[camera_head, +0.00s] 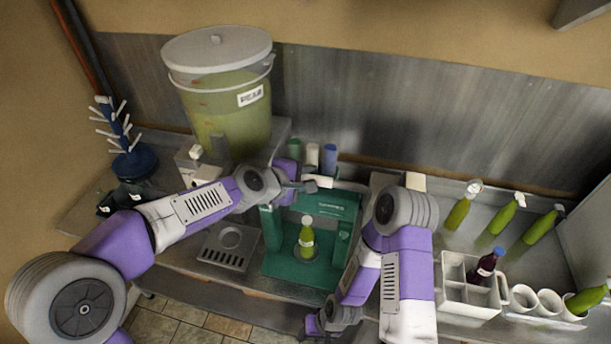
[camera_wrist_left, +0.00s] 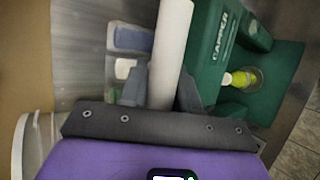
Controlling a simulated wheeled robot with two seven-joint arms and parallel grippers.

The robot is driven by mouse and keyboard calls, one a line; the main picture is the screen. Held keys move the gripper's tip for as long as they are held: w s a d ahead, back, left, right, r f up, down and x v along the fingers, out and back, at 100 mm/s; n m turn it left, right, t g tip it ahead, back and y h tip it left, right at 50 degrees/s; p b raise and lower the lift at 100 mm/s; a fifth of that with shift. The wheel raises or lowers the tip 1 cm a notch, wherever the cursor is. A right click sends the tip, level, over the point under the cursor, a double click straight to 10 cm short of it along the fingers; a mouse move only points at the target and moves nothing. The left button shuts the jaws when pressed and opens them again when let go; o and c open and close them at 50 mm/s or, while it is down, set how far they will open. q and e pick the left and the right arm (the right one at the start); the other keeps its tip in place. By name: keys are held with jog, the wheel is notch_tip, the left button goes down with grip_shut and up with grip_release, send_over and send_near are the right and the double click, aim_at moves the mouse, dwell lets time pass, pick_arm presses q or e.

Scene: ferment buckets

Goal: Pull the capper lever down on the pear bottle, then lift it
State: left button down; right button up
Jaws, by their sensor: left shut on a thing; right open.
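The green capper (camera_head: 338,212) stands on the counter, and its lettered body (camera_wrist_left: 226,45) shows in the left wrist view. The green pear bottle (camera_head: 306,238) stands upright on the capper's base, and it also shows in the left wrist view (camera_wrist_left: 240,79). My left gripper (camera_head: 308,184) is shut on the capper's pale lever (camera_wrist_left: 169,50), which runs between its dark fingers (camera_wrist_left: 162,88). The lever is raised, above and behind the bottle.
A big lidded bucket labelled PEAR (camera_head: 225,105) stands behind left. A drip tray (camera_head: 228,246) lies left of the capper. A white carrier (camera_head: 468,290) holds a dark bottle (camera_head: 485,266) at right. A blue drying rack (camera_head: 132,164) stands far left.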

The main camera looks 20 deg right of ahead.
pick_arm(q)
jog(key=shift+f, duration=0.25)
jog(key=c, duration=1)
grip_release()
jog(key=shift+o, duration=0.5)
jog(key=shift+w, duration=0.1)
jog(key=shift+r, duration=0.1)
jog(key=b+v, duration=0.1)
jog(key=v, duration=0.6)
jog(key=shift+a, duration=0.15)
jog(key=shift+r, duration=0.1)
